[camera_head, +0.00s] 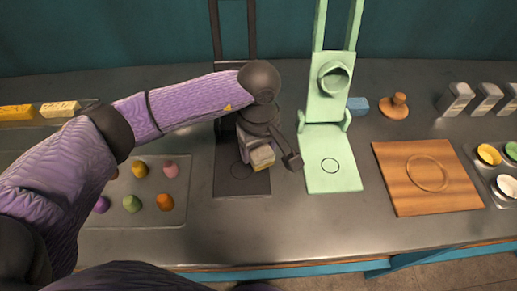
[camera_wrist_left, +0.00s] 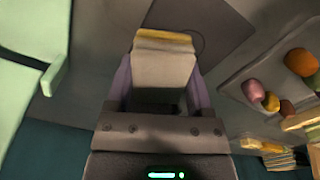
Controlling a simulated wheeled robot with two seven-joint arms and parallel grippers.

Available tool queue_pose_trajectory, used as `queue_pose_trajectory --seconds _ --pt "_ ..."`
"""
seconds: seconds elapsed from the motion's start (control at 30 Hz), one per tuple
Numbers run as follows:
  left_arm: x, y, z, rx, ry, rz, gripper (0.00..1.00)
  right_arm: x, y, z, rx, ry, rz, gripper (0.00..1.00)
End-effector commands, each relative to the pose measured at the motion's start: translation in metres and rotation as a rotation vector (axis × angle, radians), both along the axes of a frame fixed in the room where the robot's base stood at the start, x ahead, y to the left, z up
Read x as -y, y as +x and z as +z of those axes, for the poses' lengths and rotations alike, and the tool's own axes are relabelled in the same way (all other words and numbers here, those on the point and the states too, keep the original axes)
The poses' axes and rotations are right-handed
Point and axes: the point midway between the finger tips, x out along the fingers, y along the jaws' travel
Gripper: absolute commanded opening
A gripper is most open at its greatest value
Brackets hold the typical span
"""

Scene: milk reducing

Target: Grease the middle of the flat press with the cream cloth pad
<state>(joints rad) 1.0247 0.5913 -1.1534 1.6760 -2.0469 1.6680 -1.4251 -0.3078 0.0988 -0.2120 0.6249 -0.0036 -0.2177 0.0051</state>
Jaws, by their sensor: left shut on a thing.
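My left gripper (camera_head: 258,148) is shut on the cream cloth pad (camera_head: 262,157), a pale block with a yellowish lower edge. The pad also shows in the left wrist view (camera_wrist_left: 162,65). It is over the right part of the flat press's dark grey plate (camera_head: 232,188). My arm hides part of this press. In the left wrist view, the plate (camera_wrist_left: 220,22) bears a thin circle, partly hidden behind the pad's yellow edge. I cannot tell whether the pad touches the plate. My right gripper is not in view.
A green press (camera_head: 331,180) stands close on the right, then a wooden board (camera_head: 405,205). A tray (camera_head: 170,241) of coloured lumps is on the left. A wooden stamp (camera_head: 396,107) and grey blocks (camera_head: 456,99) are farther back. The front counter strip is clear.

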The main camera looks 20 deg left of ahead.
Motion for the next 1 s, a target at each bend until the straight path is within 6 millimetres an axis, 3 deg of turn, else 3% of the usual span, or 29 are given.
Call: queue_pose_trajectory --seconds 0.37,1.0 --pt "0.000 0.000 0.034 0.001 0.000 0.012 0.20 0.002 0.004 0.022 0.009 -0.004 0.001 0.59" --pt "0.000 0.000 0.034 0.000 0.000 0.013 0.20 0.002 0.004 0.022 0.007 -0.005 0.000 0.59"
